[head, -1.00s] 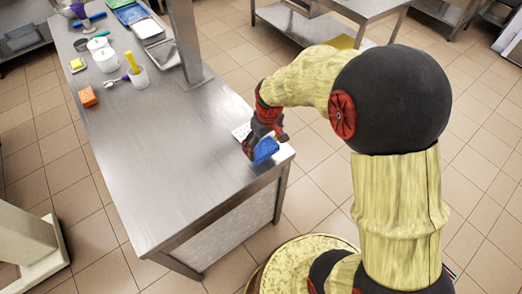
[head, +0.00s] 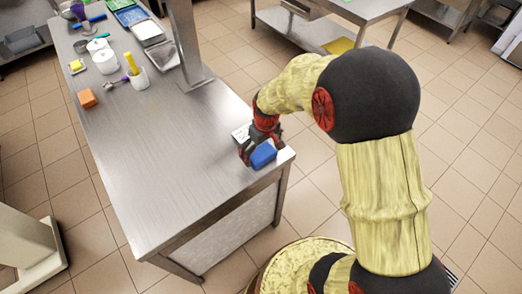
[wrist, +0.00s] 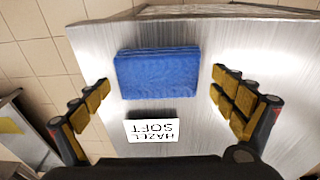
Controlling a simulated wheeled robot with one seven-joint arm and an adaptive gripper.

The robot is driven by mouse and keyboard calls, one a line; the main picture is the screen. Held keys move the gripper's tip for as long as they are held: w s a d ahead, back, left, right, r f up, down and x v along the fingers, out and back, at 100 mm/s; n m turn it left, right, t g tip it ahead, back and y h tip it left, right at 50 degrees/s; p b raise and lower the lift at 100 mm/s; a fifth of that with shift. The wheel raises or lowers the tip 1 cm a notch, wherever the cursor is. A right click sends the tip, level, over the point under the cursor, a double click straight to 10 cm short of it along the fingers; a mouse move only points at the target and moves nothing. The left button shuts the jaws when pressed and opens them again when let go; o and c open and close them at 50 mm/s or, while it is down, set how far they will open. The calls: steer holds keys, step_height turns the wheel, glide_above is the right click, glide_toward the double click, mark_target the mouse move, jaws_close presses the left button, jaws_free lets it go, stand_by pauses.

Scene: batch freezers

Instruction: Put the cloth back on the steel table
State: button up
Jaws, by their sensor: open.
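The blue cloth (head: 263,154) lies folded as a flat rectangle at the near right corner of the steel table (head: 165,165). In the wrist view the cloth (wrist: 157,74) rests on the brushed steel top, between and a little beyond my open fingers. My gripper (head: 256,150) is at that corner, pointing down beside the cloth. In the wrist view my gripper (wrist: 162,103) has its yellow-padded fingers spread wide on either side, and neither touches the cloth.
A white label reading "HAZEL SOFT" (wrist: 153,130) lies by the cloth. An orange block (head: 87,98), a white pot with utensils (head: 138,77), white tubs (head: 106,62) and trays (head: 148,32) stand farther back. A steel post (head: 184,45) rises from the table. The table's near half is mostly clear.

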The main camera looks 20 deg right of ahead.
mark_target(263, 156)
stand_by(0.3)
steer(key=s+r+m+t+p, duration=0.1)
steer(key=s+r, duration=0.3)
steer(key=r, duration=0.8)
steer(key=s+r+t+p, duration=0.1)
steer(key=s+r, duration=0.4)
steer(key=r, duration=0.7)
steer(key=s+r+m+t, duration=0.1)
steer(key=s+r, duration=0.2)
steer(key=s, duration=0.3)
steer(key=s+r+m+t, duration=0.1)
steer(key=s+r, duration=0.1)
steer(key=s, duration=0.4)
steer(key=shift+s+r+m, duration=0.3)
steer(key=shift+s+r, duration=0.1)
step_height(263, 156, down, 3)
steer(key=b, duration=0.3)
steer(key=shift+f, duration=0.15)
